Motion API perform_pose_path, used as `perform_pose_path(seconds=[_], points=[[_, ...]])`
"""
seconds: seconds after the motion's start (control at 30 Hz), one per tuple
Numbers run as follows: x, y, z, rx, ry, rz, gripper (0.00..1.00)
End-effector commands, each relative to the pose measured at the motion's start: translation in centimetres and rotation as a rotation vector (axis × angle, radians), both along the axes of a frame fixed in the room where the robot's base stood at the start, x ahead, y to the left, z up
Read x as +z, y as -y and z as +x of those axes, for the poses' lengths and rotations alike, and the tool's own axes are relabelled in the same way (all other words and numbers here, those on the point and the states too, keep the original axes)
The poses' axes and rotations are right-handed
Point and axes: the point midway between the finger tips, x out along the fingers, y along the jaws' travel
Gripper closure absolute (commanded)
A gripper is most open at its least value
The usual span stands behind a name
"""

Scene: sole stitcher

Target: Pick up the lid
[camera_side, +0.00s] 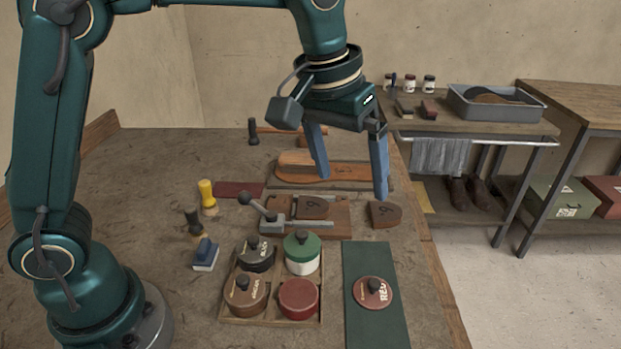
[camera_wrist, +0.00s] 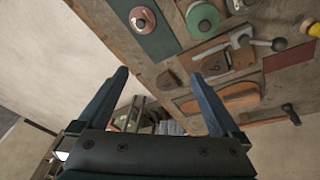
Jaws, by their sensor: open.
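The lid (camera_side: 374,292) is a round red disc with a dark knob and white lettering. It lies on a dark green mat (camera_side: 362,327) at the front right of the bench, and it also shows at the top of the wrist view (camera_wrist: 143,20). My gripper (camera_side: 350,188) is open and empty, with blue fingers pointing down. It is above the back part of the bench, behind and well above the lid. In the wrist view the lid lies beyond the open fingers (camera_wrist: 160,80). An uncovered red pot (camera_side: 299,299) sits in the wooden tray left of the mat.
The wooden tray (camera_side: 272,322) also holds black, green and brown lidded pots. Behind it stand a lever clamp (camera_side: 265,210) and a loose brown block (camera_side: 384,214). A sole (camera_side: 322,172) and a hammer lie farther back. The bench's right edge is close to the mat.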

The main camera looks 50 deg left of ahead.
Motion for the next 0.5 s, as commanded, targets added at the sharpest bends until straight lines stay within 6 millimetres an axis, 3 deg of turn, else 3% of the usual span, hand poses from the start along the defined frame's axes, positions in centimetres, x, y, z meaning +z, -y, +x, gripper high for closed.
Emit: perform_pose_path(seconds=[0.2, 0.4, 0.5], points=[[-6.1, 3.9, 2.0, -0.055, -0.119, 0.030, 0.00], [-10.7, 5.9, 1.6, -0.106, -0.202, 0.062, 0.00], [-12.1, 6.1, 1.0, -0.119, -0.234, 0.075, 0.00]])
